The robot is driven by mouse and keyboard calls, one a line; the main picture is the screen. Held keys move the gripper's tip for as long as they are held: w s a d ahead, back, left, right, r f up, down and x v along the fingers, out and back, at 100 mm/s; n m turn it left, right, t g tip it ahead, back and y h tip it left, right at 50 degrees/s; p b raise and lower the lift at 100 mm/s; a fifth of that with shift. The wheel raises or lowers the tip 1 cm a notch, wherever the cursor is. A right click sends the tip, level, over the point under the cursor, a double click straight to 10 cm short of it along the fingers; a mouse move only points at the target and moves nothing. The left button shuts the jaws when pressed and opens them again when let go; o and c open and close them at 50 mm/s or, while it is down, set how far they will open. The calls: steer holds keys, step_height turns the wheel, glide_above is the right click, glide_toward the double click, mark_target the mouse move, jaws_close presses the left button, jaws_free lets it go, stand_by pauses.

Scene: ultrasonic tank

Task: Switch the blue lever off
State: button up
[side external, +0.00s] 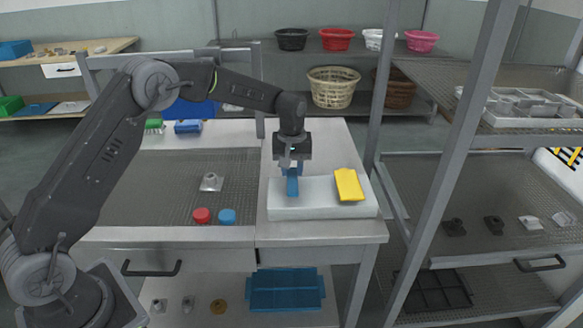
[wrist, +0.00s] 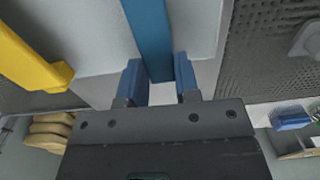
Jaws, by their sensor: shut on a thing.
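The blue lever (side external: 292,187) stands at the left of a white box (side external: 320,209) on the worktable. A wider yellow lever (side external: 349,185) leans on the right part of the same box. My gripper (side external: 291,170) is above the blue lever and points down at it. In the wrist view, the blue lever (wrist: 150,35) runs between the two blue fingers of my gripper (wrist: 158,70), which are shut on it. The yellow lever (wrist: 30,60) shows at the left there, apart from the fingers. The lever's lower end is hard to make out.
A red knob (side external: 202,215), a blue knob (side external: 227,216) and a grey metal piece (side external: 211,182) are on the mesh to the left. A shelf post (side external: 378,100) rises close on the right. Baskets (side external: 333,87) stand on the shelves behind.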

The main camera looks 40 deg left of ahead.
mark_target(292, 172)
steer(key=o, duration=0.9)
step_height(292, 172, up, 14)
steer(key=shift+f, duration=0.1)
